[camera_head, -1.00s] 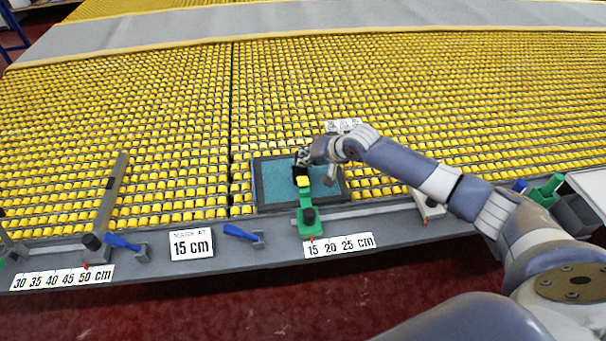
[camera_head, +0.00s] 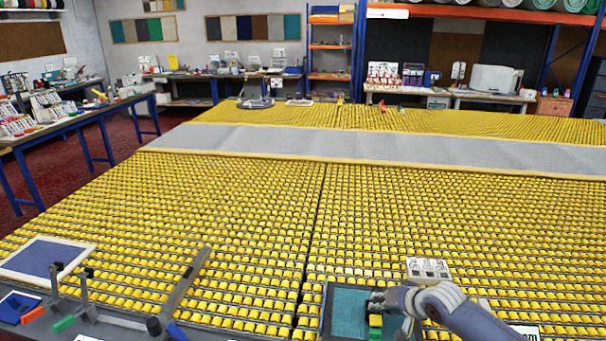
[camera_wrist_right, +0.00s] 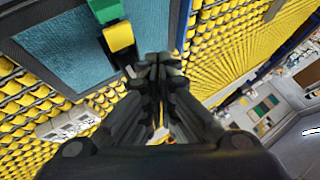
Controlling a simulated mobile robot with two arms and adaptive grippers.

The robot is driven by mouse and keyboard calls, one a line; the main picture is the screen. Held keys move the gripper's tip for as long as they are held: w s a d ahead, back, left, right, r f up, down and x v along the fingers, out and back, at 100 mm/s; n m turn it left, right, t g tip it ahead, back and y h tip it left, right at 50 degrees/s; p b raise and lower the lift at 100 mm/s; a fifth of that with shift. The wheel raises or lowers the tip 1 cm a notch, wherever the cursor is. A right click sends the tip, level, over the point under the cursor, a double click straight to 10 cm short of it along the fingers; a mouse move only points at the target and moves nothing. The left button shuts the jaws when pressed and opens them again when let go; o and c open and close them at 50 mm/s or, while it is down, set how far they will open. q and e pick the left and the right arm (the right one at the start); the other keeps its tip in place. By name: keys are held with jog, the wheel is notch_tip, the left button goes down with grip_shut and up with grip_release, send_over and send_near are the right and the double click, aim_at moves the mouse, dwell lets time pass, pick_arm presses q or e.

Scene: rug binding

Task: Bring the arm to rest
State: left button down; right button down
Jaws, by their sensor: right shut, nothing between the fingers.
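My right gripper (camera_head: 377,300) is shut and empty. It is over the right part of a small teal rug piece (camera_head: 345,312) with a dark border, next to a green tool with a yellow end (camera_head: 375,321). In the right wrist view the shut fingertips (camera_wrist_right: 157,65) are close to the yellow end (camera_wrist_right: 119,37) of the tool, and the teal rug (camera_wrist_right: 70,45) lies behind it. I cannot tell whether the fingers touch the tool. My left gripper is out of view.
The roller table (camera_head: 220,215) is covered with yellow rollers, and a grey strip (camera_head: 350,148) crosses it. A white card (camera_head: 428,268) lies behind my right wrist. Lever clamps (camera_head: 85,300) and a blue framed piece (camera_head: 45,258) are at the left. Workbenches stand farther back.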

jog(key=s+a+f+n+g, duration=0.1)
jog(key=s+a+f+n, duration=0.2)
jog(key=s+a, duration=0.5)
jog(key=s+a+f+n+g, duration=0.15)
jog(key=s+a, duration=0.35)
jog(key=s, duration=0.5)
jog(key=s+d+n+g+h, duration=0.1)
jog(key=s+d, duration=0.2)
jog(key=s, duration=0.4)
jog(key=s+d+r+h, duration=0.1)
jog(key=s+d, duration=0.2)
jog(key=s, duration=0.3)
jog(key=s+d+n+g+h, duration=0.1)
jog(key=s+d, duration=0.2)
jog(key=s, duration=0.4)
notch_tip(320, 180, down, 29)
jog(key=s+g+b, duration=0.1)
jog(key=g+b, duration=0.1)
jog(key=b, duration=0.2)
jog(key=s+d+f+b, duration=0.3)
jog(key=s+f, duration=1.4)
jog(key=f, duration=0.3)
jog(key=shift+s+f+g+h, duration=0.15)
jog(key=shift+s+g+h, duration=0.15)
jog(key=shift+g, duration=0.05)
